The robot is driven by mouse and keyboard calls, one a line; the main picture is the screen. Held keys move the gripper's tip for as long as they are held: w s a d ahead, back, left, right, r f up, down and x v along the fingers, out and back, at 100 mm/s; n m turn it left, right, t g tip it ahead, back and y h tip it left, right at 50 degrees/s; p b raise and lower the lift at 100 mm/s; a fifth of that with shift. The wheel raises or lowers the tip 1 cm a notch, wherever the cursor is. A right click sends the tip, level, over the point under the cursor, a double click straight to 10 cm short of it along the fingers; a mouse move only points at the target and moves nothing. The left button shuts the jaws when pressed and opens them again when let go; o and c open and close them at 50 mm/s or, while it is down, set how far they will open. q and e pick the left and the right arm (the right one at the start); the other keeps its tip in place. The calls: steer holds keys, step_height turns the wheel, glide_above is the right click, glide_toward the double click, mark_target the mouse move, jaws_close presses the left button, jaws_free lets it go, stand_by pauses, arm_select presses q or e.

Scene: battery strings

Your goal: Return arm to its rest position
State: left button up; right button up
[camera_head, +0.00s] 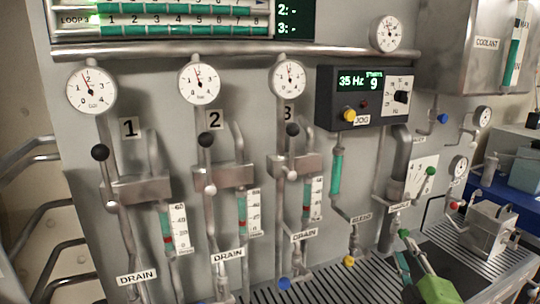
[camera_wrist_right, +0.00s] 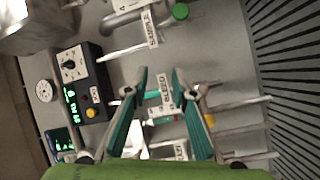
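My right gripper (camera_head: 404,254) reaches in at the bottom right of the head view, with a green body and teal finger pads. It is in front of the panel, near the green sample knob (camera_head: 404,233). In the right wrist view its fingers (camera_wrist_right: 160,74) stand apart with nothing held between them. Behind the gap are a teal sight tube and the bleed label (camera_wrist_right: 166,95). The green knob (camera_wrist_right: 180,12) shows beyond the fingertips, apart from them. My left gripper is not in view.
The grey panel carries three dial gauges, black-knobbed levers and drain pipes at left. A black control box (camera_head: 365,97) reads 35 Hz. A slotted grate (camera_head: 350,287) runs along the bottom. A metal box (camera_head: 492,230) stands at right. A yellow knob (camera_head: 348,261) projects low.

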steer(key=s+a+f+m+g, duration=0.2)
steer(key=s+f+m+g, duration=0.2)
steer(key=s+f, duration=0.5)
steer(key=s+a+f+m+g, duration=0.2)
steer(key=s+f+m+g, duration=0.15)
steer(key=s+f, duration=0.55)
steer(key=s+a+f+m+g+y, duration=0.1)
steer(key=s+a+f+m+g, duration=0.1)
steer(key=s+a+f+g, duration=0.45)
steer(key=s+a+f+m+g+y, duration=0.1)
steer(key=s+f+y, duration=0.15)
steer(key=s, duration=0.75)
step_height(320, 180, down, 28)
steer(key=s+h, duration=0.1)
steer(key=s, duration=0.1)
steer(key=s+d+f+g, duration=0.2)
steer(key=s+d+f, duration=0.1)
steer(key=s+f, duration=1.1)
steer(key=shift+s+f, duration=0.3)
steer(key=shift+s, duration=0.85)
steer(key=shift+d+n, duration=0.1)
steer(key=shift+n, duration=0.15)
